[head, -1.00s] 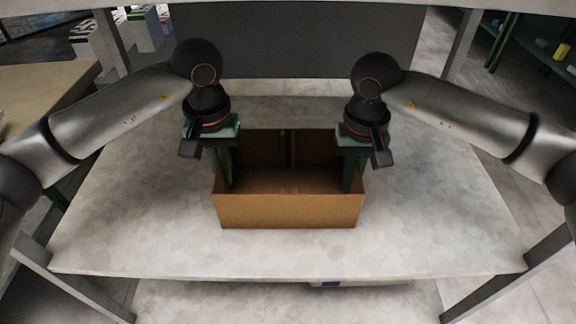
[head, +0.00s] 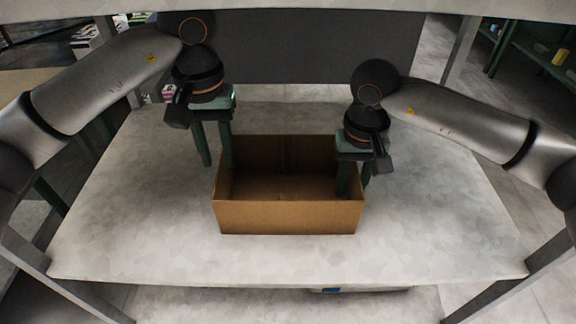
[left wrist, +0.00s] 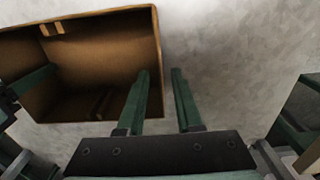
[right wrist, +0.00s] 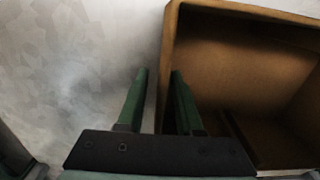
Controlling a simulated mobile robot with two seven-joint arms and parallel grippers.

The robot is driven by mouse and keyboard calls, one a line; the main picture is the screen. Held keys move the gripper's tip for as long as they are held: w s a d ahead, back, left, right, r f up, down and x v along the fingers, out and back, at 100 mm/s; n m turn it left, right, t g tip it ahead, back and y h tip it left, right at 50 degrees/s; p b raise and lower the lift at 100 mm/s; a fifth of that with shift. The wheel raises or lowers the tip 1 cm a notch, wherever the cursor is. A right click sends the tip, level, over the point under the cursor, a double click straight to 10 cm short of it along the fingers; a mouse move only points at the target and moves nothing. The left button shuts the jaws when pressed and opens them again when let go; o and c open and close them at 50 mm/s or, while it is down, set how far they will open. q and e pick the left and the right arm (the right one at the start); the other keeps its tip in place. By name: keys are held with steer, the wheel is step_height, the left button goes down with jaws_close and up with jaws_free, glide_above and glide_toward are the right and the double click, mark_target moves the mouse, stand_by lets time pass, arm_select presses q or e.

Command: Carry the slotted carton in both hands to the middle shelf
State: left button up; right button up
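The slotted carton (head: 288,217), brown and open-topped, stands upright on a pale grey shelf board (head: 430,235) with one board above and one below, seemingly the middle shelf. My left gripper (head: 217,163) is open and empty, raised at the carton's left wall; in the left wrist view (left wrist: 160,72) one finger shows over the carton's inside and the other over the board. My right gripper (head: 354,180) is at the right wall. In the right wrist view (right wrist: 160,72) its fingers are apart, one on each side of the wall. The inner finger partly hides the inside.
An upper board (head: 300,8) crosses the top of the head view. Rack posts (head: 505,290) stand at the corners. A blue-marked item (head: 335,290) shows on the lower board. The board is bare left, right and in front of the carton.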

mark_target(356, 164)
arm_select(q)
steer(key=shift+r, duration=0.65)
arm_select(e)
steer(key=shift+r, duration=0.25)
step_height(356, 164, up, 7)
arm_select(q)
steer(key=shift+r, duration=0.1)
arm_select(e)
steer(key=shift+r, duration=0.1)
